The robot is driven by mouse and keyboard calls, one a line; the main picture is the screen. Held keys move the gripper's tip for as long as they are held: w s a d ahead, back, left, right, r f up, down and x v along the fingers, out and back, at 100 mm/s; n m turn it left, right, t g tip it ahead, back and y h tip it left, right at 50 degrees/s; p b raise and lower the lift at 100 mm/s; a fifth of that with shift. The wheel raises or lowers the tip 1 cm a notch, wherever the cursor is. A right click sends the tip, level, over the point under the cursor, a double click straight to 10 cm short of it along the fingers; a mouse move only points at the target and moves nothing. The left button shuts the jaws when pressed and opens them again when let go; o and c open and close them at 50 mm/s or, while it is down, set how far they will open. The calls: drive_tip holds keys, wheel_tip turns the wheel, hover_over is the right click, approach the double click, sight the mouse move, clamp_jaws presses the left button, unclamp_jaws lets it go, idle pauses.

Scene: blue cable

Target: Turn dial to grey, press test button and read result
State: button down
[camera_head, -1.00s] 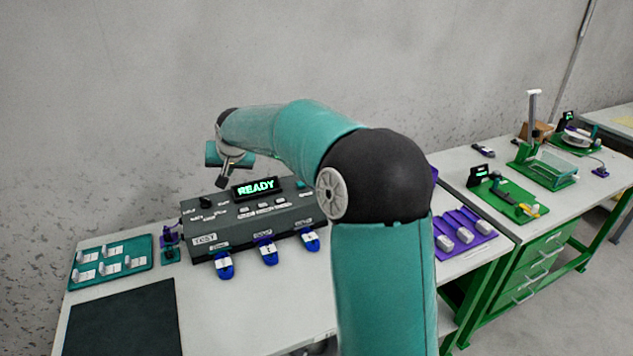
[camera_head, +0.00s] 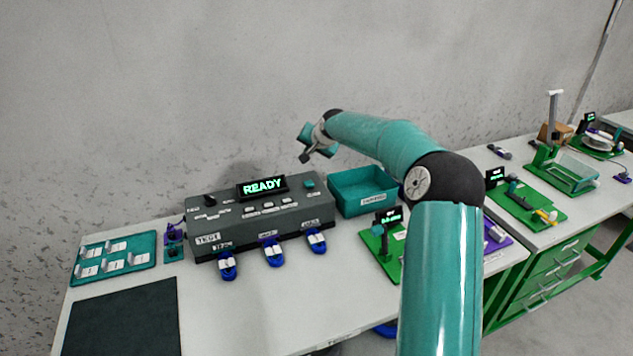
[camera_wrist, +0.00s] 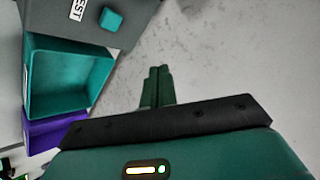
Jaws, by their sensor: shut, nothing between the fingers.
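The dark grey tester box (camera_head: 262,232) stands on the table at centre left in the head view. Its display (camera_head: 262,186) reads "READY". A black dial (camera_head: 210,200) sits at the left of its top; the dial's setting is too small to read. The teal test button (camera_head: 309,184) is at the right of its top, and it also shows beside the word "TEST" in the wrist view (camera_wrist: 111,19). My gripper (camera_head: 304,158) is in the air above and behind the button end of the box. Its fingers (camera_wrist: 157,86) are shut, empty and apart from the box.
A teal open bin (camera_head: 335,200) stands right of the tester. Blue cable connectors (camera_head: 273,253) plug into the tester's front. A green stand with a small display (camera_head: 379,232) is nearer. A teal tray (camera_head: 93,272) and dark mat (camera_head: 125,322) lie left.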

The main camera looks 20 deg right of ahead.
sight(310, 184)
drive_tip(key=shift+w+f, duration=0.1)
drive_tip(key=shift+f, duration=4.5)
drive_tip(key=shift+f, duration=0.4)
drive_tip(key=shift+f, duration=0.55)
drive_tip(key=shift+r, duration=0.95)
